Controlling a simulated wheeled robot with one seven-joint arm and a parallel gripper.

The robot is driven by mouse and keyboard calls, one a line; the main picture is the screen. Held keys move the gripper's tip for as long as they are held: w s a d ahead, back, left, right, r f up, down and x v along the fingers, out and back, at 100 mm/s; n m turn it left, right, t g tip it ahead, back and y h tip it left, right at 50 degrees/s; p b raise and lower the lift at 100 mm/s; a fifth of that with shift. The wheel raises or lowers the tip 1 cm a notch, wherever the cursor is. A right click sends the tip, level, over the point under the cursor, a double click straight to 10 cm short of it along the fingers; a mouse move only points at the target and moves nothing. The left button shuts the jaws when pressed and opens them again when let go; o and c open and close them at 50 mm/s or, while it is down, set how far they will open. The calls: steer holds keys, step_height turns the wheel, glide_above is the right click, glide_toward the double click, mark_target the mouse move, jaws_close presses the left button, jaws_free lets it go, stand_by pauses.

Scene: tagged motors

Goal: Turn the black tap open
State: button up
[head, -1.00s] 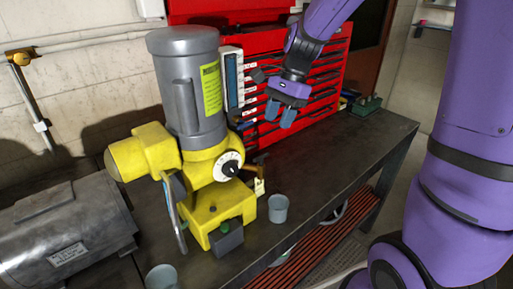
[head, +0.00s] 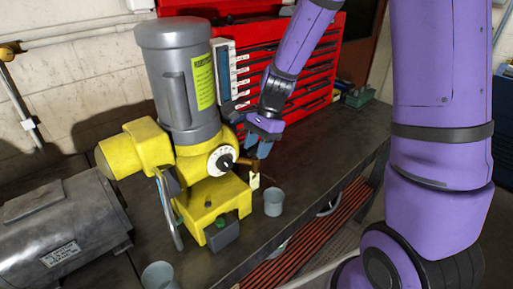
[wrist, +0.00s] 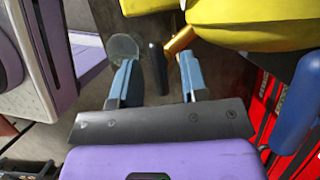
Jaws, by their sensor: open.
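The black tap handle (wrist: 158,66) shows in the wrist view as a short dark bar beside a brass fitting (wrist: 180,40). My gripper (wrist: 158,60) is open, with one blue finger on each side of the handle in that view. I cannot tell how far the handle lies beyond the fingertips. In the head view, my gripper (head: 258,148) hangs beside the brass pipe (head: 246,163) on the right side of the yellow motor base (head: 214,198). A pale tag (head: 254,181) hangs below the brass. The handle is mostly hidden by my fingers there.
A grey cup (head: 274,202) stands on the dark bench (head: 325,160) just right of the yellow base. Another cup (head: 159,275) is at the front. A grey motor (head: 60,235) sits left, a red tool cabinet (head: 315,75) behind.

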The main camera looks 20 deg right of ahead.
steer(key=shift+a+f, duration=0.1)
steer(key=shift+f, duration=0.1)
jaws_close()
steer(key=shift+n+g+h, duration=0.4)
steer(key=shift+n+g, duration=0.1)
steer(key=shift+n, duration=1)
jaws_free()
